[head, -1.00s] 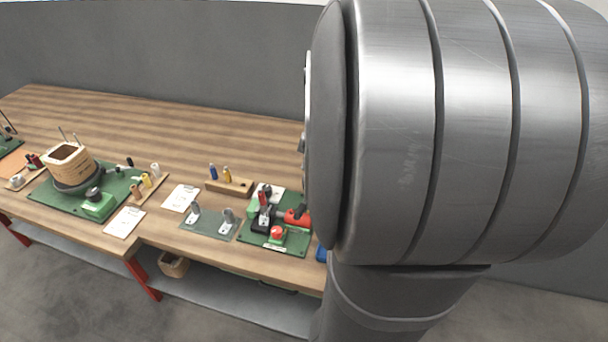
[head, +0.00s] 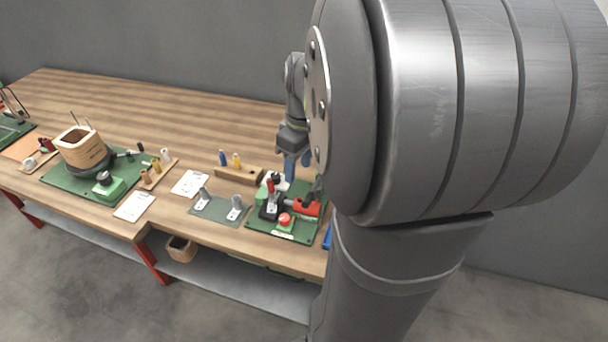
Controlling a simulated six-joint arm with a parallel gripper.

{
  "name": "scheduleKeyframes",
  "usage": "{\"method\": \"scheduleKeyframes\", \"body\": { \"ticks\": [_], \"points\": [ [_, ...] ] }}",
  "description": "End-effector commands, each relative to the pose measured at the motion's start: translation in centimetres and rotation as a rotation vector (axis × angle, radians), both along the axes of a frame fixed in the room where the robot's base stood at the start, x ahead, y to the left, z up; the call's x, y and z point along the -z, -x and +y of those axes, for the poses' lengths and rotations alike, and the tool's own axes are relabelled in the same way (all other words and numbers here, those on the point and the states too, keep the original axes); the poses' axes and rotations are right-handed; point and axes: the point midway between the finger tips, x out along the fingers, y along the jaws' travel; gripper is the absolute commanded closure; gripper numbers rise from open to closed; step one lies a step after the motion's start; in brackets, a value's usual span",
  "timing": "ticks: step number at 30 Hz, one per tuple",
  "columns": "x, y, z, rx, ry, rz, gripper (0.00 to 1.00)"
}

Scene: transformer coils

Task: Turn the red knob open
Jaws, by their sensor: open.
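A round red knob (head: 284,219) sits near the front of the green board (head: 262,226) at the right of the bench. The gripper is clear of the round red knob. Whether it touches anything at the back of the board is not clear.
A wooden block (head: 240,176) with blue and yellow pieces stands left of the gripper. A dark mat (head: 218,212) with two metal brackets lies left of the green board. A coil (head: 84,150) stands further left. The back of the bench is clear.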

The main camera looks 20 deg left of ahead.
Motion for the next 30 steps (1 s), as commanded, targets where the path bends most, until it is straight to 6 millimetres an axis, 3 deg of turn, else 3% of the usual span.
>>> {"method": "scheduleKeyframes", "body": {
  "ticks": [6, 14, 30],
  "points": [
    [0.2, 1.0, 3.2, 0.146, 0.069, -0.018, 0.52],
    [1.3, 1.2, 3.9, 0.194, 0.086, -0.027, 0.52],
    [12.5, 1.3, 3.8, 0.193, 0.088, -0.023, 0.52]
  ]
}}
